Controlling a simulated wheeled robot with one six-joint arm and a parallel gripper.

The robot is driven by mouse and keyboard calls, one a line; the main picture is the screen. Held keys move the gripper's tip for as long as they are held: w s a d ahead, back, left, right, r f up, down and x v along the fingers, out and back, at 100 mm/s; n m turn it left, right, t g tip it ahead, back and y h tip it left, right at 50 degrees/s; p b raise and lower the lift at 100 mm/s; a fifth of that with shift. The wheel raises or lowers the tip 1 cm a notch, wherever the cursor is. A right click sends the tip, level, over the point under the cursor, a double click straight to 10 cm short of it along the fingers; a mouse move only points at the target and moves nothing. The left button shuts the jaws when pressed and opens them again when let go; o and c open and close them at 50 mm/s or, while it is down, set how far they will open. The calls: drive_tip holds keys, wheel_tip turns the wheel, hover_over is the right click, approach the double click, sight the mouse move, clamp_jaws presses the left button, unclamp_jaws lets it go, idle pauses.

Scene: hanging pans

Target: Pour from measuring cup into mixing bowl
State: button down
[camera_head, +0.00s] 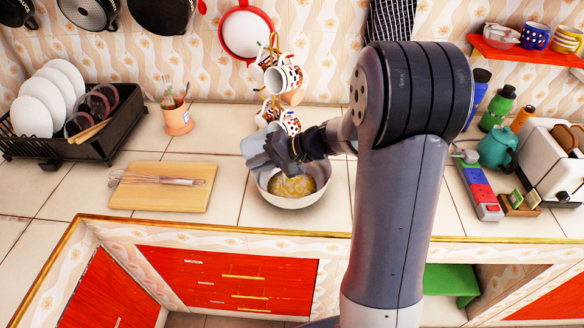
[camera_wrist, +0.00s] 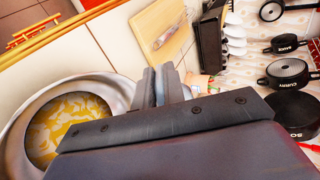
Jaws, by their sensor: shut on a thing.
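The mixing bowl (camera_head: 306,200) stands on the counter in the middle of the head view, with yellow and whitish contents in it. It also shows at the left of the wrist view (camera_wrist: 17,135). My gripper (camera_head: 275,148) is shut on the grey measuring cup (camera_head: 254,147) and holds it tilted over the bowl's back left side. In the wrist view my gripper's fingers (camera_wrist: 160,87) point up the picture. The cup's opening and its contents are hidden from me. I cannot tell whether anything is flowing from it.
A cutting board (camera_head: 195,195) with a whisk (camera_head: 158,180) lies left of the bowl. A mug tree with several mugs (camera_head: 284,78) stands close behind my gripper. A utensil crock (camera_head: 178,118) and a dish rack (camera_head: 105,135) are at the back left. A toaster (camera_head: 555,150) is far right.

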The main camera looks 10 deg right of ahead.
drive_tip(key=shift+r+y+b, duration=0.1)
drive_tip(key=shift+y+b, duration=0.2)
drive_tip(key=shift+b, duration=0.1)
drive_tip(key=shift+s+d+f+t+y+b, duration=0.15)
drive_tip(key=shift+f+t+y+b, duration=0.1)
drive_tip(key=shift+y+b, duration=0.3)
drive_tip(key=shift+w+d+f+t+y+b, duration=0.1)
drive_tip(key=shift+f+t+y+b, duration=0.2)
drive_tip(key=shift+b, duration=0.4)
drive_tip(key=shift+s+d+f+t+y+b, duration=0.15)
drive_tip(key=shift+s+d+f+y+b, duration=0.1)
drive_tip(key=shift+d+y+b, duration=0.2)
drive_tip(key=shift+s+d+f+t+y+b, duration=0.1)
drive_tip(key=shift+s+d+f+y+b, duration=0.15)
drive_tip(key=shift+d+b, duration=0.25)
idle(0.6)
drive_tip(key=shift+d+r+t+y+b, duration=0.25)
drive_tip(key=shift+r+y+b, duration=0.5)
drive_tip(key=shift+b, duration=0.45)
